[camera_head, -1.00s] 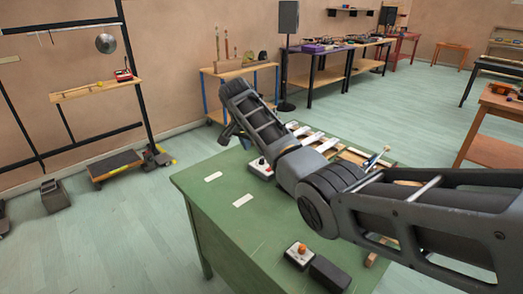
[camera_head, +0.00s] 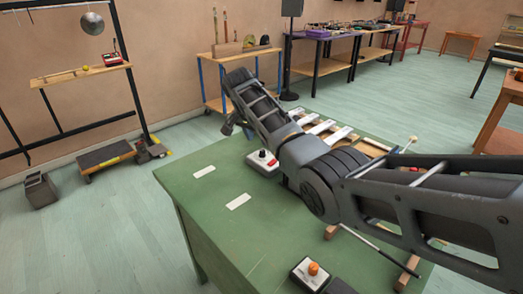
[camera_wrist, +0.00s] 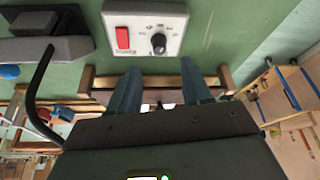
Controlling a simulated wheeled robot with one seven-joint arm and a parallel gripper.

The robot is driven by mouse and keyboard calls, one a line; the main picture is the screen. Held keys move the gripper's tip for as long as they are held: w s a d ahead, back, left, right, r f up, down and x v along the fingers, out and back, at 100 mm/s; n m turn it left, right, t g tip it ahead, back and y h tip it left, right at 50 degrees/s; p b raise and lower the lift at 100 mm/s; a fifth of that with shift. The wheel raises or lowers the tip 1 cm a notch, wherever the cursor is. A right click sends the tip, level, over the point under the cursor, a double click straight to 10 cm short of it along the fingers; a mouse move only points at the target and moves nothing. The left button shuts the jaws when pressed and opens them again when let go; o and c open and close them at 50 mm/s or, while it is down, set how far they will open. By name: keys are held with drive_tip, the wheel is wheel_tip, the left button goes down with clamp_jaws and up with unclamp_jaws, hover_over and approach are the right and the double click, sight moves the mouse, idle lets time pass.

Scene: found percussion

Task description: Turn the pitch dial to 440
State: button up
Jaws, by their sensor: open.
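In the wrist view a pale grey box carries a round black dial (camera_wrist: 158,43) with small markings around it and a red rocker switch (camera_wrist: 122,38). The lettering is too small to read, so I cannot tell where the dial is set. My gripper (camera_wrist: 160,70) is open and empty, its two blue-grey fingers apart just below the box in the picture. Neither finger visibly touches the dial. In the head view a pale box with a red part (camera_head: 262,162) sits on the green table (camera_head: 215,225); I cannot tell if it is the same box. My arm hides much there.
A wooden-framed bar instrument (camera_head: 335,133) lies on the table behind my arm. A box with an orange knob (camera_head: 312,270) is near the front edge. In the wrist view a dark device (camera_wrist: 50,45) with a black cable is beside the box. The table's left part is mostly clear.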

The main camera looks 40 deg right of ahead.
sight(262, 150)
drive_tip(key=x, duration=0.7)
drive_tip(key=shift+b, duration=0.35)
drive_tip(key=shift+r, duration=0.1)
drive_tip(key=shift+c, duration=0.5)
clamp_jaws()
